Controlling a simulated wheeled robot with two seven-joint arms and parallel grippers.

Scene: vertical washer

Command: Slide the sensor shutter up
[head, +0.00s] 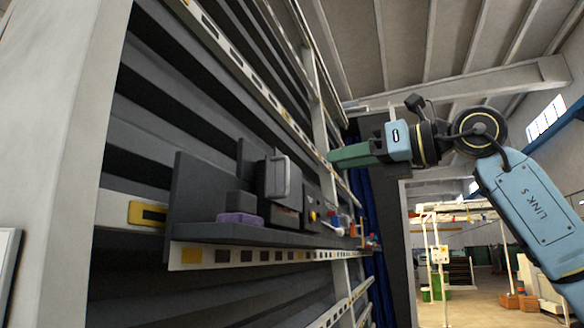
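A dark box (257,180) with a light grey, frame-shaped handle (287,177) stands on a shelf against the ribbed dark wall. This looks like the sensor shutter, but I cannot tell for certain or see how high it sits. My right gripper (338,157) comes in from the right with its green fingers pointing left. In the picture it is right of the handle and slightly above it, apart from it. The fingers overlap from this angle, so I cannot see a gap between them. My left gripper is not in view.
The dark shelf (275,236) holds a purple block (239,218) and small coloured parts to the right. A perforated rail (262,256) runs along its front. A pale pillar (62,130) fills the left. Open hall floor lies at the far right.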

